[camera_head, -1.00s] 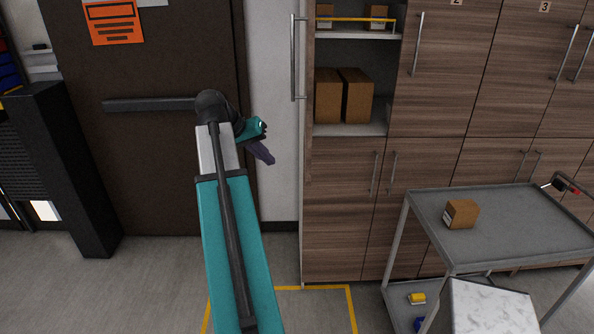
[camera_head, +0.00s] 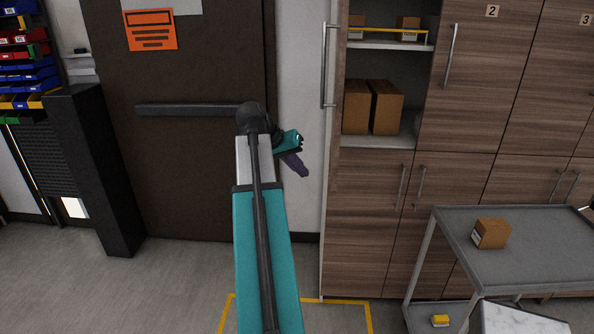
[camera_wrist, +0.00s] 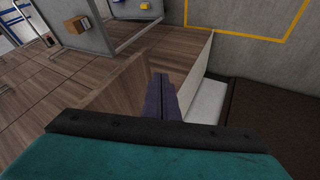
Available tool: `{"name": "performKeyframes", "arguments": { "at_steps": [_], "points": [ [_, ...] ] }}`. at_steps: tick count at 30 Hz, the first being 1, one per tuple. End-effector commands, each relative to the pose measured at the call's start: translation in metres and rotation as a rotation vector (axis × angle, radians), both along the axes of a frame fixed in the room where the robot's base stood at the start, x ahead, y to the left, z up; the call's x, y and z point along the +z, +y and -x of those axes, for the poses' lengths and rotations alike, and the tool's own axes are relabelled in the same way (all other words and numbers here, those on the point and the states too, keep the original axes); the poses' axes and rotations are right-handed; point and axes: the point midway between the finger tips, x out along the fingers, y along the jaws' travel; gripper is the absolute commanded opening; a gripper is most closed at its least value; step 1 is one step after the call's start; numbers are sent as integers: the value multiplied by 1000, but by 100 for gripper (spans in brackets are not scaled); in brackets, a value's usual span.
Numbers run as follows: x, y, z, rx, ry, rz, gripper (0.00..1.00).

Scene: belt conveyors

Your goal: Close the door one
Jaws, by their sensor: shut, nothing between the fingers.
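Door one, an open wood-fronted cabinet door (camera_head: 335,90), is swung out and seen almost edge-on at the left side of the cabinet's open compartment. Its long vertical metal handle (camera_head: 324,66) is on the left face. The shelves inside the compartment are exposed. My gripper (camera_head: 303,171) is shut and empty, just left of the door and lower than its handle, in front of the white wall strip. The wrist view shows its dark fingers (camera_wrist: 163,98) together beside wood panels. I cannot tell whether they touch the door.
Cardboard boxes (camera_head: 372,107) stand on the compartment's shelf. A grey cart (camera_head: 540,250) with a small carton (camera_head: 491,233) stands at the right, in front of the cabinets. A brown room door (camera_head: 190,180) and a black post (camera_head: 95,170) are at the left. The floor between is clear.

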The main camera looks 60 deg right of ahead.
Motion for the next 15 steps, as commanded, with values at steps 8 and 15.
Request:
{"name": "performKeyframes", "arguments": {
  "at_steps": [8,15],
  "points": [
    [-31,-17,11,-2,0,0,0],
    [-52,-32,20,-1,0,1,0]
  ]
}}
